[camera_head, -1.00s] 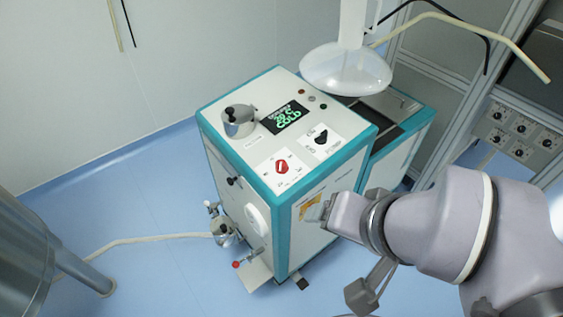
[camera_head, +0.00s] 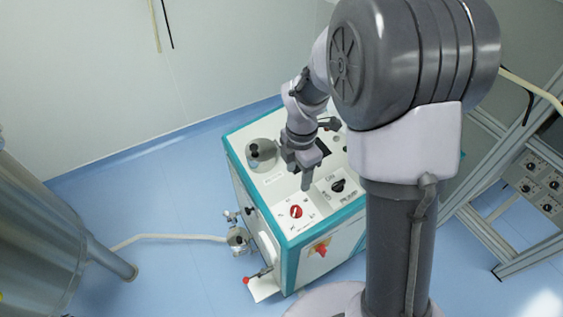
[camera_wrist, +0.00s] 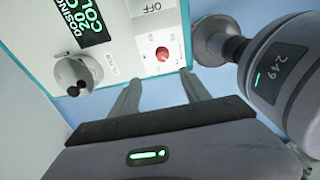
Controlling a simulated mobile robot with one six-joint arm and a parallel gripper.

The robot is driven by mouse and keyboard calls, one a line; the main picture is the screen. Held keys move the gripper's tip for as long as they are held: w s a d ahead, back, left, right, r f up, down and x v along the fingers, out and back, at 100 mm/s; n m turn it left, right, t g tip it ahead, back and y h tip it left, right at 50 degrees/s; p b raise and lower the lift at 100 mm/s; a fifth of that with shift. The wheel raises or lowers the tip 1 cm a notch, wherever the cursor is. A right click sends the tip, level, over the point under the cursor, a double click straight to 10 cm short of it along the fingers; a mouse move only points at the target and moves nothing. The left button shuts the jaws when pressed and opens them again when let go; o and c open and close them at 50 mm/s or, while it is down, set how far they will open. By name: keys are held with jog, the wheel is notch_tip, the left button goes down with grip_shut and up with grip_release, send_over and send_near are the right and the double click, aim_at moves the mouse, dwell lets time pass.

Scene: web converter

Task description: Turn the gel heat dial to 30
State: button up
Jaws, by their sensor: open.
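The red dial (camera_head: 296,211), with a pale pointer line, sits on a white marked plate on the machine's top, near its front corner. Its markings are too small to read, so its setting cannot be told. It also shows in the wrist view (camera_wrist: 162,53), beyond and roughly between my fingertips. My gripper (camera_head: 301,178) is open and empty, pointing down above the machine top, behind the red dial and apart from it. The black display (camera_wrist: 84,20) reads "DOSING", "20 C" and "COLD" in green. Which dial carries the gel heat label is not legible.
A black dial (camera_head: 338,186) with an OFF mark is right of the red one. A metal pot-like fitting (camera_head: 262,155) stands on the top at left. A red switch (camera_head: 320,249) is on the front panel. A pipe and valve (camera_head: 238,238) stick out at the lower left.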

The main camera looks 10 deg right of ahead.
aim_at(296, 209)
jog(key=f+b, duration=0.1)
jog(key=f, duration=0.4)
jog(key=f+b, duration=0.2)
jog(key=f, duration=0.4)
jog(key=f+b, duration=0.1)
jog(key=f, duration=0.4)
jog(key=shift+s+f, duration=0.35)
jog(key=shift+s, duration=0.05)
grip_shut()
